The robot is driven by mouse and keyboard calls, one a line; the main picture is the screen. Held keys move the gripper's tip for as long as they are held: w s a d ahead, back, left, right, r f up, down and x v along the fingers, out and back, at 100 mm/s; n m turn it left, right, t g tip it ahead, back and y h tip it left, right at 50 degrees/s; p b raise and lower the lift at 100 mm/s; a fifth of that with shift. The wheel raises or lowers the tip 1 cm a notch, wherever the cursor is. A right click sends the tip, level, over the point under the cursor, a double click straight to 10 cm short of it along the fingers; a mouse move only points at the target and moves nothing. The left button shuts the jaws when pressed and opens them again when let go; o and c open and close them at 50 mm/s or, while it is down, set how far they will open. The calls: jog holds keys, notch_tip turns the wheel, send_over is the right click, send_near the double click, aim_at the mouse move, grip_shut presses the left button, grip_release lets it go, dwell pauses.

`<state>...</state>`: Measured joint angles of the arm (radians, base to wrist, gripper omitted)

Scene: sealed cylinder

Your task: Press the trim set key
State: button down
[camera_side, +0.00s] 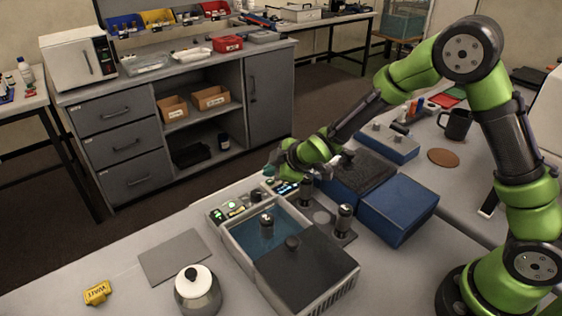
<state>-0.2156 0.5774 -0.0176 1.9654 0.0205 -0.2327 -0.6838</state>
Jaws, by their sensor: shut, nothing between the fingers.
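My gripper (272,176) is at the back edge of the water-bath unit, just above the control panel (236,211). Its fingers are shut, small and dark in the side view, with nothing visible between them. Several small keys sit along the panel. I cannot tell which is the trim set key, nor whether the fingertips touch a key.
The bath (250,247) holds blue liquid and a dark cylinder (267,226); a dark lid (308,272) covers its front. Another cylinder (343,220) stands right. A blue box (398,208) is beyond.

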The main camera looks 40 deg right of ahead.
aim_at(273, 183)
jog(key=shift+f, duration=0.15)
dwell(0.7)
jog(key=shift+f, duration=0.3)
jog(key=shift+f, duration=0.35)
dwell(0.8)
jog(key=shift+r, duration=0.8)
jog(key=shift+r, duration=2.5)
